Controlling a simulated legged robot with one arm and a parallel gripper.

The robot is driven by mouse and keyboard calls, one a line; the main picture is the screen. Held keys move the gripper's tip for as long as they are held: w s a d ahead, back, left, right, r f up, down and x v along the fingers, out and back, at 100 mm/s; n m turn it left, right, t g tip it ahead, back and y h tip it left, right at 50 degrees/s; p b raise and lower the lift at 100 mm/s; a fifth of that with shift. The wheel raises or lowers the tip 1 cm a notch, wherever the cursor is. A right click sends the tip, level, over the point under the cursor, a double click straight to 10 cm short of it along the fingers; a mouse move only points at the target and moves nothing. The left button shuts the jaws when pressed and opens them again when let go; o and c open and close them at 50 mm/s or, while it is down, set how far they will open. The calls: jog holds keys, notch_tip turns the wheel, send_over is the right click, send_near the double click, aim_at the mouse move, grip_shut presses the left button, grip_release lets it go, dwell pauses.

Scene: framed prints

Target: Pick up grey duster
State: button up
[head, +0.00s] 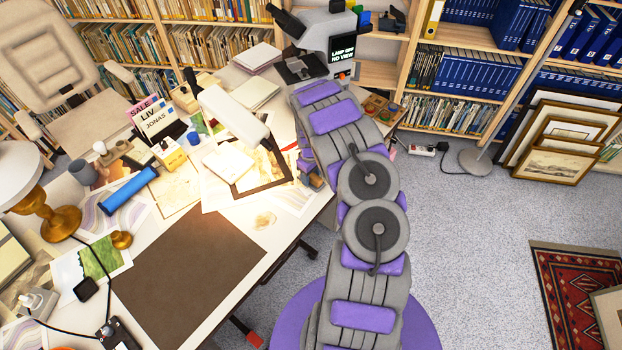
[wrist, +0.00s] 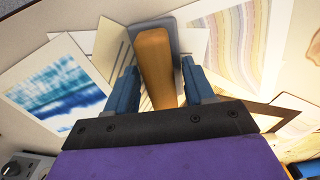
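In the wrist view, a block with a long tan wooden back and a blue-grey base (wrist: 159,24), which looks like the grey duster, sits on the desk among papers. My gripper (wrist: 159,68) is open, with one blue finger on each side of the wooden part (wrist: 155,65). A gap shows between the wood and each finger, wider on the right. The lower end of the block is hidden behind the gripper's dark bar. In the head view, my arm hides the duster and most of the gripper.
Papers and prints (wrist: 57,85) surround the block. The desk also holds a microscope-like device (head: 325,35), a blue roll (head: 130,188), a brown mat (head: 190,265) and a lamp (head: 45,205). Framed pictures (head: 560,140) lean at the right. Open carpet (head: 470,240) lies right of the desk.

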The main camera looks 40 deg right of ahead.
jog(key=c, duration=0.8)
jog(key=shift+r, duration=0.55)
notch_tip(320, 180, up, 3)
jog(key=shift+f+p, duration=0.1)
jog(key=shift+p, duration=0.55)
jog(key=s+a+p, duration=0.1)
jog(key=s+a, duration=0.3)
jog(key=s, duration=0.3)
jog(key=s+a+r+p, duration=0.1)
jog(key=s+a, duration=0.2)
jog(key=s, duration=0.4)
jog(key=shift+a, duration=0.4)
